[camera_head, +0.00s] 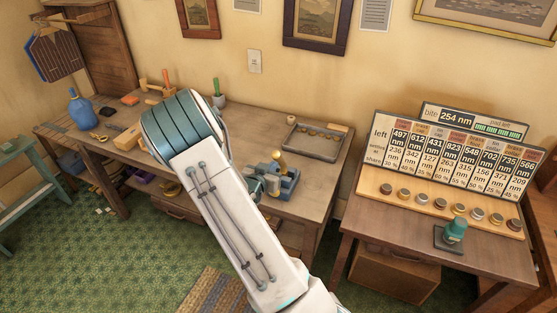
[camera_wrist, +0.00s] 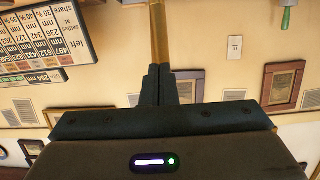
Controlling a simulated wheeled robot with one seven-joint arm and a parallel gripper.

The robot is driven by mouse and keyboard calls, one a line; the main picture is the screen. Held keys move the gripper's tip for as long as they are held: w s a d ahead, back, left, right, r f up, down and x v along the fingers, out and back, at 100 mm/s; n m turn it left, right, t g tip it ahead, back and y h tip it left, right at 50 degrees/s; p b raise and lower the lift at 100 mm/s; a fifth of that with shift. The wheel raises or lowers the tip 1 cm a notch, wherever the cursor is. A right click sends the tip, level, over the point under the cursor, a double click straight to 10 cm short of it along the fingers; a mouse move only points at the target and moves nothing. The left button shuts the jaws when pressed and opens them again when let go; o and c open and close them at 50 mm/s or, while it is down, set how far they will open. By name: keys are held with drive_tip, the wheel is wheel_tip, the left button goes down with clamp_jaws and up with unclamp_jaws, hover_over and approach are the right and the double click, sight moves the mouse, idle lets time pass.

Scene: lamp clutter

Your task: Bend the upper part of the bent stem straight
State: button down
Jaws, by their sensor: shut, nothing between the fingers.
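My gripper (camera_wrist: 159,72) is shut, its two dark fingers together with nothing between them. A brass stem (camera_wrist: 160,32) shows just past the fingertips in the wrist view, running off the top edge; I cannot tell whether the fingers touch it. In the head view, a short brass piece (camera_head: 279,159) sticks up at a blue-grey vise-like fixture (camera_head: 288,181) on the wooden bench. My arm covers much of that spot, so the gripper and most of the stem are hidden there. The bend itself cannot be made out.
The wooden bench (camera_head: 325,180) also holds a grey tray (camera_head: 314,142), a blue bottle (camera_head: 82,110) and small tools. A second table at right carries a number board (camera_head: 455,150), a row of several knobs and a green stamp-like object (camera_head: 453,232). Bench room right of the fixture is clear.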

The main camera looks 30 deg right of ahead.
drive_tip(key=shift+w+d+r, duration=0.55)
drive_tip(key=shift+d+r, duration=0.15)
drive_tip(key=shift+r, duration=0.05)
